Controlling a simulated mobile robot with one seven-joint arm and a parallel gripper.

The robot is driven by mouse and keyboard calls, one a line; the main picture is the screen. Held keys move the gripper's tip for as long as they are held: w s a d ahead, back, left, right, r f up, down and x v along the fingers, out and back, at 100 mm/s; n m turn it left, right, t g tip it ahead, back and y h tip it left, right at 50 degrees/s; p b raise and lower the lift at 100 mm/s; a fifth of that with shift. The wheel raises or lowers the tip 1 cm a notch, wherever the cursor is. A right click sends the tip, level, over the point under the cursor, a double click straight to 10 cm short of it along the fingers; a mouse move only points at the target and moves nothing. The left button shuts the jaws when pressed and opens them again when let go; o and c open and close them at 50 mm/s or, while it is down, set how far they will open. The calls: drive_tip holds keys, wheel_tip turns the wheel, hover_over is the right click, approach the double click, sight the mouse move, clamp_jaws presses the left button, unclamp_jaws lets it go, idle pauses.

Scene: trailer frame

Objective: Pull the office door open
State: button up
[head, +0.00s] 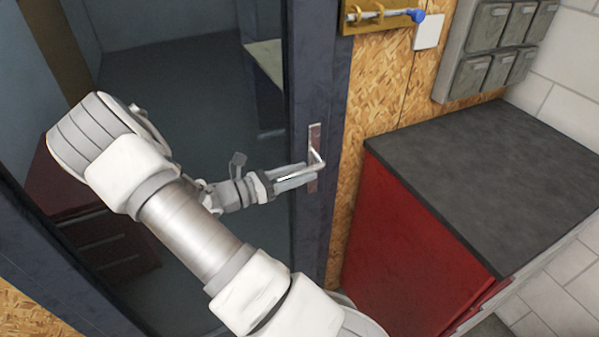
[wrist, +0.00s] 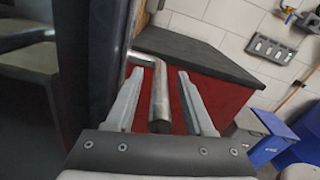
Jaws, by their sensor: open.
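The office door (head: 318,215) has a dark frame and a large glass pane. Its metal lever handle (head: 316,154) sits on a silver plate near the door's right edge. My gripper (head: 308,177) is at the handle, its fingers reaching toward the plate. In the wrist view the handle's bar (wrist: 160,95) lies between the two open fingers of my gripper (wrist: 154,88), with a gap visible on each side. The door looks closed in its frame. The far side of the handle plate is partly hidden by my fingers.
A red cabinet (head: 405,240) with a dark top (head: 490,165) stands right of the door. Grey wall boxes (head: 490,45) and a rail with a blue-ended rod (head: 385,17) hang above. Blue bins (wrist: 265,135) stand at the right in the wrist view.

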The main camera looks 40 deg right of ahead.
clamp_jaws()
idle(1.4)
